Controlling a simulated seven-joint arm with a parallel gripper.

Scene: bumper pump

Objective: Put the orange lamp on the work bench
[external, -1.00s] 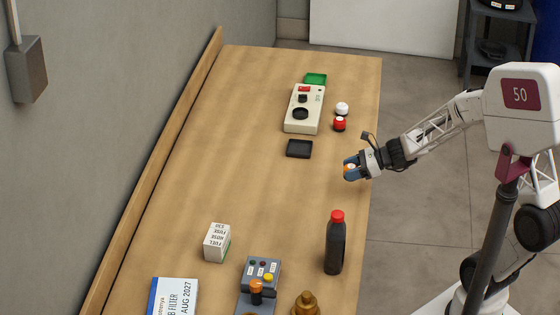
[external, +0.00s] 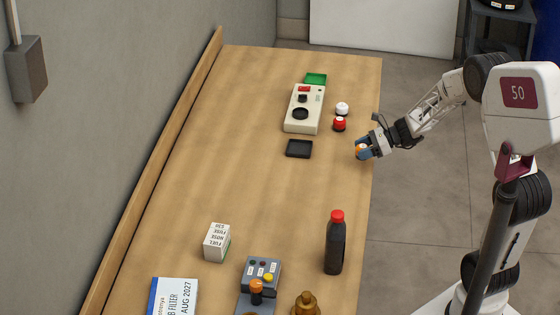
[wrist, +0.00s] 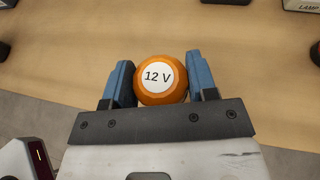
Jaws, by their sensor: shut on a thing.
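My gripper (external: 363,150) is shut on the orange lamp (wrist: 161,80), a round orange piece with a white "12 V" label on its face. In the wrist view the lamp sits between the two blue fingers. In the external view the orange lamp (external: 360,149) is mostly hidden by the fingers. My gripper is near the right edge of the wooden work bench (external: 250,180), to the right of a small black tray (external: 299,148). I cannot tell how high the lamp is above the bench.
A beige device (external: 304,108), a white-topped piece (external: 342,108) and a red piece (external: 339,124) stand farther back. A dark bottle (external: 335,245) with a red cap, a fuse box (external: 217,242) and a grey button panel (external: 262,272) stand nearer. The middle of the bench is clear.

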